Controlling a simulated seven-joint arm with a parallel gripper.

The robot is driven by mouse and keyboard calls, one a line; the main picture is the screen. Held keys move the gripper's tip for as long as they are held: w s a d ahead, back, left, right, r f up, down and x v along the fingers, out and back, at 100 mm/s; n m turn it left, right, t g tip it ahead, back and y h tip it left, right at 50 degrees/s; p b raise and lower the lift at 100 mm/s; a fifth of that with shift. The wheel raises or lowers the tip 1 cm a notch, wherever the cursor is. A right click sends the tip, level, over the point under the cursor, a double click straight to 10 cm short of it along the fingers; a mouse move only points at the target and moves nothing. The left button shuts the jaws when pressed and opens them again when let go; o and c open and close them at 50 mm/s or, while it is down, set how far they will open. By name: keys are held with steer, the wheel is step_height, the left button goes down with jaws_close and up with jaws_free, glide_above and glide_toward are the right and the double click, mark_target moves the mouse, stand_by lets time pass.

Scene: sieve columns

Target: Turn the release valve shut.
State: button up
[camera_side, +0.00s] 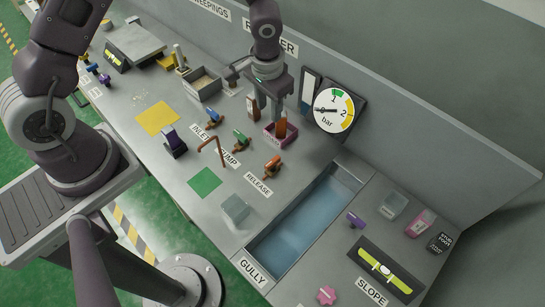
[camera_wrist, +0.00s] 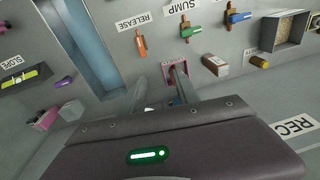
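The release valve (camera_side: 272,167) has an orange handle and stands by the RELEASE label (camera_side: 258,184). In the wrist view the valve (camera_wrist: 141,45) is near the top, beside the gully. My fingers look apart, and my gripper is not on the release valve. In the wrist view the fingertips (camera_wrist: 180,94) are close to the pink base (camera_wrist: 176,71); whether they touch the upright handle I cannot tell.
A round bar gauge (camera_side: 333,110) stands behind, its needle pointing left. A green valve (camera_side: 240,140) and a blue valve (camera_side: 212,116) stand left of the release valve. A bent copper-coloured pipe (camera_side: 213,149) rises nearby. The water-filled gully (camera_side: 300,225) lies to the right.

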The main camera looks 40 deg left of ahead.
steer(key=g, duration=0.1)
glide_above(273, 160)
steer(key=shift+h, duration=0.4)
step_height(273, 160, down, 11)
steer(key=shift+s+r, duration=0.1)
steer(key=shift+r, duration=0.05)
step_height(273, 160, down, 7)
jaws_close()
